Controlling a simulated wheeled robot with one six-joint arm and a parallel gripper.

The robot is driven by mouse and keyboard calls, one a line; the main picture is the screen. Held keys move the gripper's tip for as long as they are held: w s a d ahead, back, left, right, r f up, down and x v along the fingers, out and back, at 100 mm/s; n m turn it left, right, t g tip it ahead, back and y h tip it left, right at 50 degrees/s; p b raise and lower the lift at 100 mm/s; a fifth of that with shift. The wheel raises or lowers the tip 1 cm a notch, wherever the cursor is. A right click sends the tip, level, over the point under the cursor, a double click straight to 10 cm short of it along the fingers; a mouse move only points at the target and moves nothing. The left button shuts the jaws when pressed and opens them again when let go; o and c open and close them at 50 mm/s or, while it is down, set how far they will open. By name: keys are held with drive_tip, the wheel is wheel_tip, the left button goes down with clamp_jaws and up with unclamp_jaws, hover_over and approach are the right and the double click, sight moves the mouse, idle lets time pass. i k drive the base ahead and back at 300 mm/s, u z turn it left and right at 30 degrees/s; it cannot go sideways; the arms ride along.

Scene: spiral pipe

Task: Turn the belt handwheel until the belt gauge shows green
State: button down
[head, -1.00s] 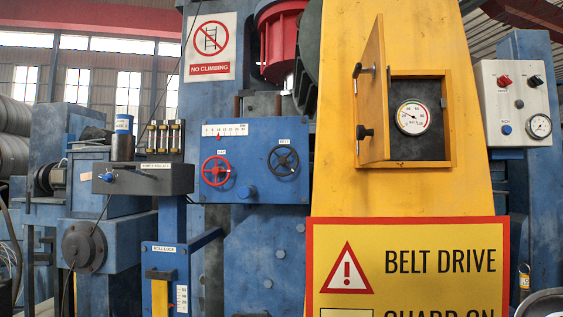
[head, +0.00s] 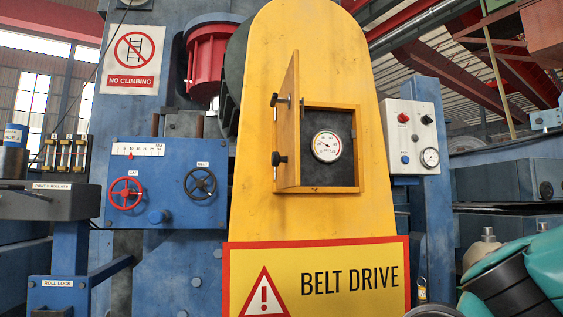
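The belt handwheel (head: 200,185) is a dark wheel on the right of a blue panel (head: 152,218), under a small label that appears to read BELT. A red handwheel (head: 126,193) sits to its left on the same panel. The belt gauge (head: 327,146) is a round white dial inside a recess in the yellow belt guard (head: 290,60). The hinged yellow door (head: 291,125) of the recess stands open. The gauge has coloured marks at its rim, but the needle reading is too small to tell. My gripper is not in view.
A yellow BELT DRIVE warning sign (head: 330,280) fronts the guard. A grey control box (head: 412,138) with buttons and a dial is on the right. A dark shelf bracket (head: 50,200) juts out at left. Rollers and teal covered items (head: 530,262) fill the lower right.

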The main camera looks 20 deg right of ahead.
sight(199, 183)
drive_tip(key=k, duration=0.5)
drive_tip(key=u, duration=1.45)
drive_tip(key=i, duration=1.3)
drive_tip(key=z, duration=1.45)
